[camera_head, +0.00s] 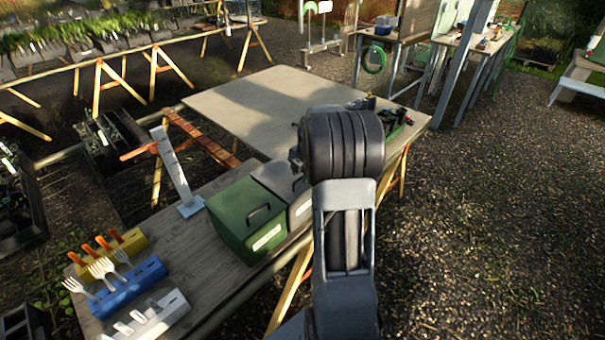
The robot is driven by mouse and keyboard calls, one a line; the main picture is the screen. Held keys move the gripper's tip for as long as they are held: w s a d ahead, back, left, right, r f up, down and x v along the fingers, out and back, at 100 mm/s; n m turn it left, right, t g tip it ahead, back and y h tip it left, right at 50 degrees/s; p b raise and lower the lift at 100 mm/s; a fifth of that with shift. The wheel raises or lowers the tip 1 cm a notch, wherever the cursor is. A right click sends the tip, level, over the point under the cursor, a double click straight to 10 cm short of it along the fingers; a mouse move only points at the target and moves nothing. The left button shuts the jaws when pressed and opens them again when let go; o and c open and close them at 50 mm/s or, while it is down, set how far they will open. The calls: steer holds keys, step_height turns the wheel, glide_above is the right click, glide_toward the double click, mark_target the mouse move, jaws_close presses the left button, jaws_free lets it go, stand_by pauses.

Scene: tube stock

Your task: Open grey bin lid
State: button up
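The grey bin (298,214) stands on the wooden bench, right beside the green bin (233,232). Its grey lid (272,175) looks shut. A pale label shows low on its front. My arm covers the right part of the grey bin and its lid, so the handle is not clearly seen. My arm rises from the bottom of the picture in front of the bin. My gripper is not clearly in view; the arm's dark, rounded joint hides what lies behind it.
The green bin's lid is shut, with a dark handle. Yellow, blue (128,287) and white tool holders stand at the bench's left end, near an upright grey stand (174,172). A wide wooden table (250,105) lies behind, mostly bare, with small dark items at right. Gravel is open at right.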

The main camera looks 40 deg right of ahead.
steer(key=shift+c, duration=0.4)
jaws_close()
